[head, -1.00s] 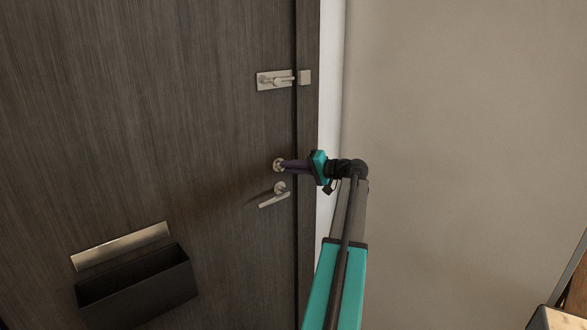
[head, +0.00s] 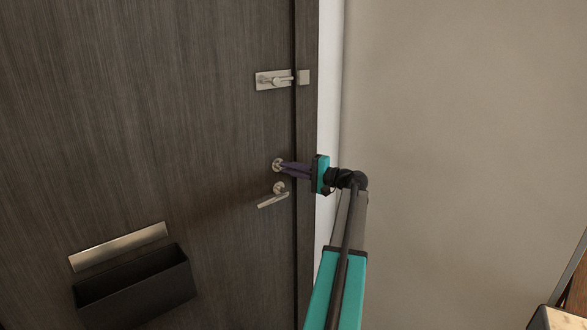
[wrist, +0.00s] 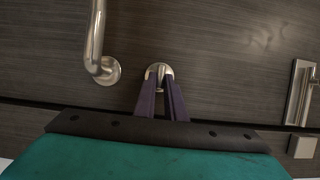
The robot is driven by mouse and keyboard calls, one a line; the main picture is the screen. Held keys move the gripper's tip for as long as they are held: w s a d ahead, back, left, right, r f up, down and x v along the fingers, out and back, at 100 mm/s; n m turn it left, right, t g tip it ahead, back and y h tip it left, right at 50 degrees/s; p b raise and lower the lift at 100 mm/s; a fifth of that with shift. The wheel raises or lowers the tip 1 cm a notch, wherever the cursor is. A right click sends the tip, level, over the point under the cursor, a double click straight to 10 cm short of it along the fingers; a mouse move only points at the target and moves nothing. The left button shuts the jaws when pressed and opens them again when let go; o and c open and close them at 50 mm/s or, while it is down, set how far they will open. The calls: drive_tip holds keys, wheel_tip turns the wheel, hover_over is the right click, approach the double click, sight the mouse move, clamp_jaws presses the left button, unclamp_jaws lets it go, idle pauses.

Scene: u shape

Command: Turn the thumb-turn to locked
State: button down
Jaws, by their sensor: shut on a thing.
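The thumb-turn is a small round metal fitting (head: 277,165) on the dark wood door, just above the lever handle. It also shows in the wrist view (wrist: 158,69), between the fingertips. My gripper (head: 283,167) reaches it from the right, and its purple fingers (wrist: 161,90) are shut on the thumb-turn's knob. The fingers hide part of the knob, so its exact angle is hard to read.
The lever handle (head: 273,199) sits close below the thumb-turn; it is also in the wrist view (wrist: 97,45). A slide latch (head: 273,80) is higher up. A mail slot plate (head: 118,246) and a black box (head: 135,288) are lower left. A beige wall (head: 460,130) stands right.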

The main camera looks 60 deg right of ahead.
drive_tip(key=shift+w+a+r, duration=0.2)
drive_tip(key=c, duration=1.8)
unclamp_jaws()
drive_tip(key=shift+f, duration=0.1)
drive_tip(key=s+b, duration=0.1)
drive_tip(key=s, duration=0.8)
drive_tip(key=s+d+b, duration=0.1)
drive_tip(key=s, duration=0.4)
drive_tip(key=shift+b, duration=0.3)
